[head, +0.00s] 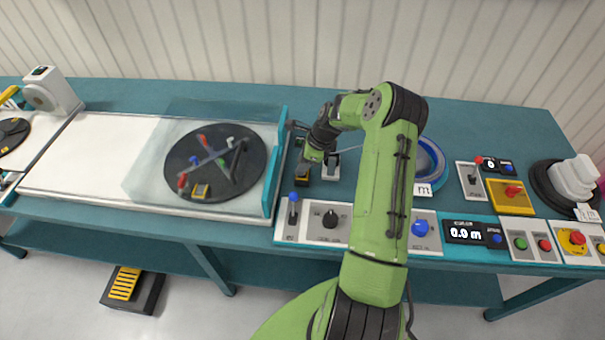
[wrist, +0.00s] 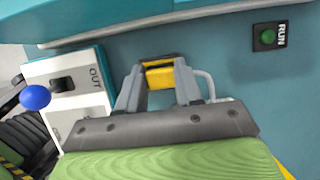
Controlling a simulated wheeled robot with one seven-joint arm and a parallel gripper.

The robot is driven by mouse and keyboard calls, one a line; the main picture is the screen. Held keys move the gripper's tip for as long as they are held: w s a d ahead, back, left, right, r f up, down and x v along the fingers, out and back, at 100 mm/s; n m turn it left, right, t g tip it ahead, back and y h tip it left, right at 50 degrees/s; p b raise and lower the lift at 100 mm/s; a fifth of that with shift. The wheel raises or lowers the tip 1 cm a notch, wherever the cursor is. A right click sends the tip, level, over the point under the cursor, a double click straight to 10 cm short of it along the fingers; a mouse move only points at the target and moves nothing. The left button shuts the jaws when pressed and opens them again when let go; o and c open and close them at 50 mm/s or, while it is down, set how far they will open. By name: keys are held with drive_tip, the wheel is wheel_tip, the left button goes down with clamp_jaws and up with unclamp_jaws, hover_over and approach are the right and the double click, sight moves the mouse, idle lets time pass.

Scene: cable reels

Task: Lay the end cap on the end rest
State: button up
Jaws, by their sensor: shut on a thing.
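In the wrist view my gripper (wrist: 157,82) has its two grey fingers closed in on a yellow piece (wrist: 158,75), which I take to be the end cap. A thin grey cable (wrist: 207,82) curves beside the right finger. In the head view my gripper (head: 304,167) hangs over the bench just right of the teal guard beside the turntable. A small yellow and black block (head: 302,181) shows right below it; I cannot tell whether this is the held cap or the end rest. The fingertips are too small there to make out.
A clear guard and teal wall (head: 277,165) enclose a black turntable (head: 240,150) at left. A control panel with a blue-knobbed lever (head: 293,207) lies close in front. A blue reel (head: 431,158) stands behind my arm. The bench (head: 470,120) is clear at the back.

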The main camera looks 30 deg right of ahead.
drive_tip(key=shift+f, duration=0.35)
idle(0.3)
drive_tip(key=shift+f, duration=0.25)
drive_tip(key=shift+s+f, duration=0.15)
idle(0.5)
